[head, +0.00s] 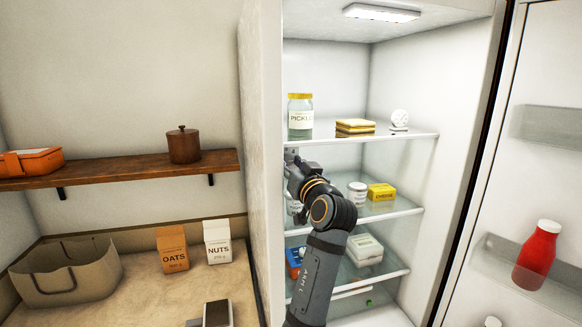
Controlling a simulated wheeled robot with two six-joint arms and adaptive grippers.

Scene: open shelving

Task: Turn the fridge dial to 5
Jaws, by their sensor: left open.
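The fridge dial looks to be the small white round disc with faint markings (399,119), at the right of the upper glass shelf; its number is too small to read. My left gripper (291,156) is at the fridge's left side, just below the upper shelf's front edge, left of the dial and well apart from it. It is open, small in view and partly hidden by its own wrist. No hand is on the dial. My right gripper is not in view.
The upper shelf (370,136) holds a pickle jar (300,118) and a yellow sandwich-like stack (355,126). Below are a white jar (357,193), a cheese box (381,192) and a white container (364,249). The open door holds a red bottle (537,256).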

